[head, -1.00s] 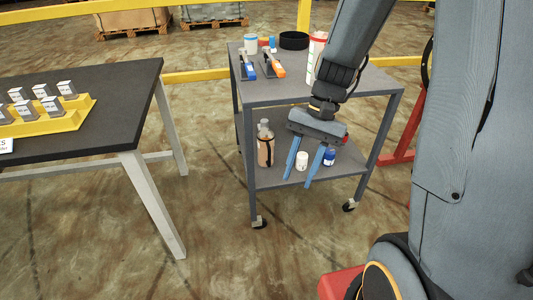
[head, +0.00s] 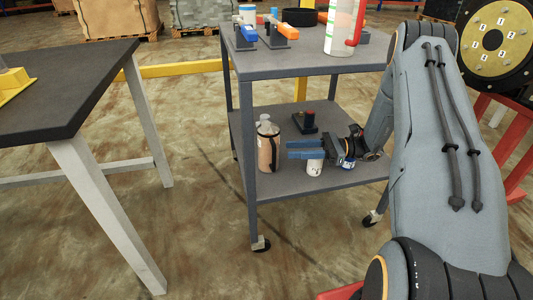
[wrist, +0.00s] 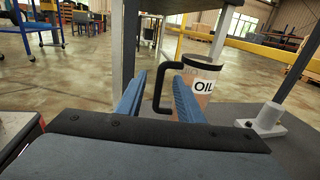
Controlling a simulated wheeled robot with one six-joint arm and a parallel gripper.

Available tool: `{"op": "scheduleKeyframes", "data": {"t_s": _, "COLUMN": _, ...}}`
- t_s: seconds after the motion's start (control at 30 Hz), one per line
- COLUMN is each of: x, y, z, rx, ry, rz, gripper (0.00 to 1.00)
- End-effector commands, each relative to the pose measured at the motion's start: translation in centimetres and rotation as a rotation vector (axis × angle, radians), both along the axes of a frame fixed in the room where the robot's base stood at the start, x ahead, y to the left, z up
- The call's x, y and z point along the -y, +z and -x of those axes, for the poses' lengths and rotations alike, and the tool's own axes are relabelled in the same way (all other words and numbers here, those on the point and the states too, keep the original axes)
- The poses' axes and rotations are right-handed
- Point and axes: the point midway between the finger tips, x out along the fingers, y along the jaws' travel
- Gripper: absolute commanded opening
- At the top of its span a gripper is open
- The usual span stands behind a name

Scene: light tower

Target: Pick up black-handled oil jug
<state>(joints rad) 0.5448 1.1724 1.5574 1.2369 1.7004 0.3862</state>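The oil jug (head: 268,152) stands upright on the cart's lower shelf, brown with a black handle. In the wrist view the jug (wrist: 203,82) shows an OIL label, and its black handle (wrist: 158,92) faces me. My gripper (head: 289,149) is at lower-shelf height, just right of the jug, fingers pointing left at it. In the wrist view my gripper (wrist: 160,80) is open, and the handle appears between its two blue fingers. I cannot tell whether the fingertips reach past the handle. No grip on the jug shows.
A white container (head: 314,169) stands beneath my gripper, and a black item with a red top (head: 304,122) sits behind it. The cart's upper shelf (head: 300,60) is overhead and a cart leg (head: 248,150) stands left of the jug. A dark table (head: 75,85) is at left.

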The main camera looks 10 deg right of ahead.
Motion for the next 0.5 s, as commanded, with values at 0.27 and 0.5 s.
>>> {"op": "scheduleKeyframes", "data": {"t_s": 0.27, "x": -2.0, "y": -0.3, "z": -0.7, "rx": 0.001, "ry": -0.009, "rz": -0.013, "gripper": 0.34}}
{"op": "scheduleKeyframes", "data": {"t_s": 0.5, "x": -4.1, "y": -0.7, "z": -1.0, "rx": 0.002, "ry": -0.007, "rz": -0.013, "gripper": 0.34}}
